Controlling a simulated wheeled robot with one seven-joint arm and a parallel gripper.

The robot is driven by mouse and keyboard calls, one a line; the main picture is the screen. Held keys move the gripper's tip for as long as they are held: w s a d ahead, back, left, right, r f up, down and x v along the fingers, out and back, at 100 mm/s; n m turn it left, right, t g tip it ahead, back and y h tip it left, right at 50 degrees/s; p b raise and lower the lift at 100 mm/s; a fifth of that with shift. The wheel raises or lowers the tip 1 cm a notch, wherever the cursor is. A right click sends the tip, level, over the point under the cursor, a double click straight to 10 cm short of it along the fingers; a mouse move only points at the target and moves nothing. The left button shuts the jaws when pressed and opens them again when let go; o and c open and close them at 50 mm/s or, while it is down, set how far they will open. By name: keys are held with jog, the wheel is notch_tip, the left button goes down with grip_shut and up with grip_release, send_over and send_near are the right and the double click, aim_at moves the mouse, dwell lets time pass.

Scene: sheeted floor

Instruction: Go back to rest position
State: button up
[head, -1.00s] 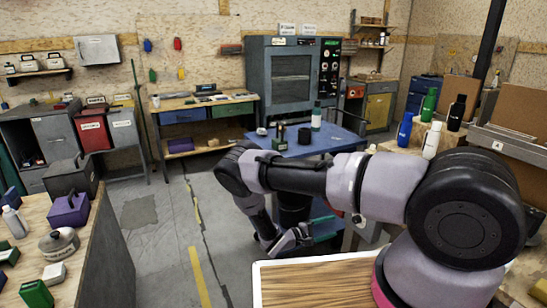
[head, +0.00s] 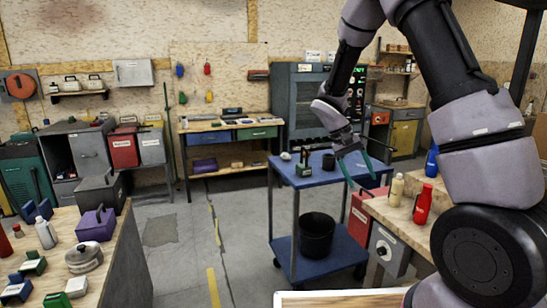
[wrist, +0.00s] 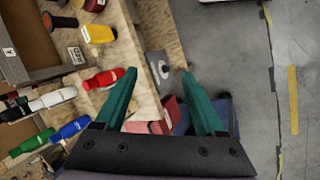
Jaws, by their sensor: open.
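My gripper (head: 362,178) hangs from my raised arm in the head view, with its green fingers pointing down. It appears in front of the right side of the blue cart (head: 283,226). The fingers are spread apart and nothing is between them. In the wrist view, my open gripper (wrist: 158,75) shows both green fingers, above the edge of a wooden bench (wrist: 143,95). How high it is above the cart and bench is hard to tell.
A cream bottle (head: 396,190) and a red bottle (head: 423,205) stand on the right bench. A black bin (head: 316,240) sits on the cart's lower shelf. A left bench (head: 118,245) holds a purple box (head: 96,225) and a pot (head: 83,260). Floor (head: 180,265) between is clear.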

jog(key=s+r+m+t+y, duration=0.1)
jog(key=s+r+t+y, duration=0.2)
jog(key=s+r, duration=0.7)
jog(key=s+a+r+m+t+y, duration=0.1)
jog(key=s+r+t+y, duration=0.3)
jog(key=s+r, duration=0.6)
notch_tip(320, 180, up, 5)
jog(key=shift+f+t, duration=0.1)
jog(key=shift+t, duration=1)
